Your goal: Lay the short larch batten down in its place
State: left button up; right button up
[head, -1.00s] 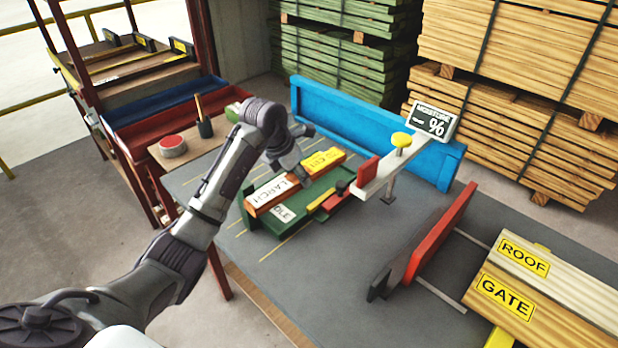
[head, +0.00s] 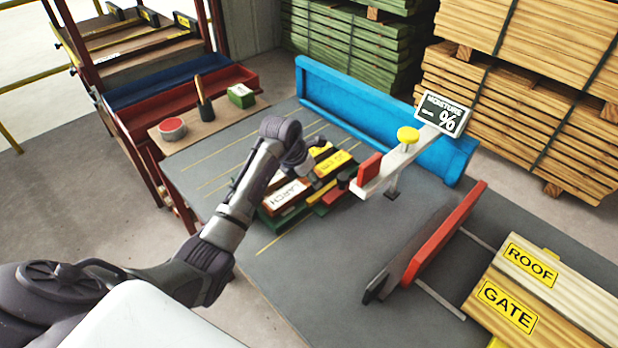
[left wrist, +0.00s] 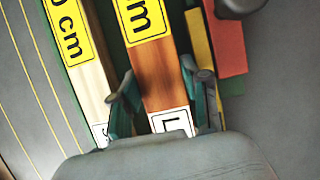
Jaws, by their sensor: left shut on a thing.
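The larch batten (head: 290,194) is orange-brown, with a white LARCH label and a yellow cm label. My left gripper (head: 298,170) is shut on it from above. In the left wrist view, the two teal fingers (left wrist: 160,82) stand on either side of the batten (left wrist: 163,75). It is at the green cradle (head: 275,223), beside and roughly parallel to a pale batten (left wrist: 92,85) with a yellow cm label. I cannot tell whether the larch batten touches the cradle floor. My right gripper is not in view.
Right of the cradle, a red block (left wrist: 229,60) and a yellow strip (left wrist: 200,50) lie close by. The moisture meter arm (head: 395,167) with its sign stands just beyond. A blue beam (head: 380,120) lines the back. Grey tabletop (head: 310,265) in front is clear.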

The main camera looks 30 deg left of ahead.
pick_arm(q)
jog(key=shift+f, duration=0.3)
jog(key=o, duration=1.1)
jog(key=shift+f, duration=0.15)
jog(key=shift+c, duration=0.2)
jog(key=v, duration=1.2)
jog(key=shift+b, duration=0.4)
